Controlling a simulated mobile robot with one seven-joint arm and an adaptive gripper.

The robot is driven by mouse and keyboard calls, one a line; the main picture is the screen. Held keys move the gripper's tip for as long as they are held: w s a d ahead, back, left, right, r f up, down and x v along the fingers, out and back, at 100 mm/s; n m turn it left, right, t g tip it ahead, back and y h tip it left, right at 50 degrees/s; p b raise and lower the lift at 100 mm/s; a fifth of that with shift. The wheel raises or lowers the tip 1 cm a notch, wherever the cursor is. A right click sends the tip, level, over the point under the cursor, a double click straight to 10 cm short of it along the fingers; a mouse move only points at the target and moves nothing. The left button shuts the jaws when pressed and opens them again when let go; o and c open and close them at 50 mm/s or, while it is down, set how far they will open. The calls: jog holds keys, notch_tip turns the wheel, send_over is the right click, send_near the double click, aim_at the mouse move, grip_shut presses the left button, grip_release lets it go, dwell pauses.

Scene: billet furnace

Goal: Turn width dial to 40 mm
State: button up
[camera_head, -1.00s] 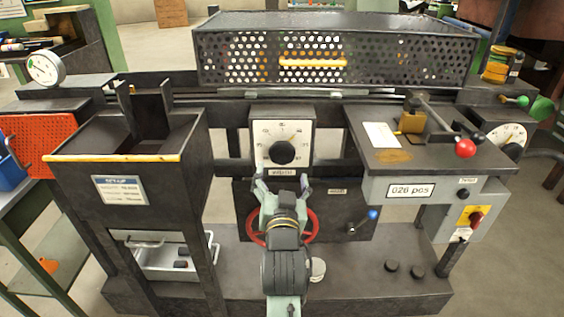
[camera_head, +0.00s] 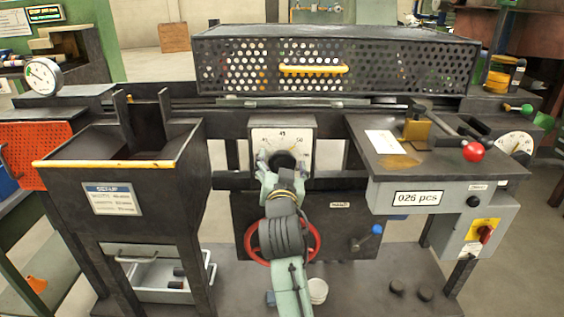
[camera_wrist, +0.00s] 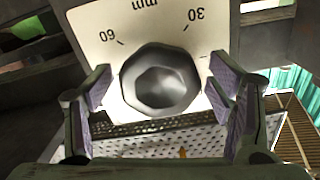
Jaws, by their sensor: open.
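The width dial is a black knob (camera_wrist: 160,80) on a white scale plate (camera_wrist: 112,22). In the wrist view the plate appears upside down, with 60, 30 and mm legible. In the head view the plate (camera_head: 298,143) is at the centre, and the knob (camera_head: 284,158) is partly covered by my gripper. My gripper (camera_wrist: 165,98) is open, with one padded finger on each side of the knob. Gaps show between the pads and the knob. The knob's pointer cannot be made out.
A red handwheel (camera_head: 317,240) and a blue-tipped lever (camera_head: 377,229) sit below the dial. A dark hopper (camera_head: 60,190) stands left. A grey box with a 026 pcs label (camera_head: 417,198) stands right. A perforated guard (camera_head: 400,70) with a yellow handle is above.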

jog(key=shift+w, duration=0.15)
jog(key=c, duration=1.2)
jog(key=shift+o, duration=0.2)
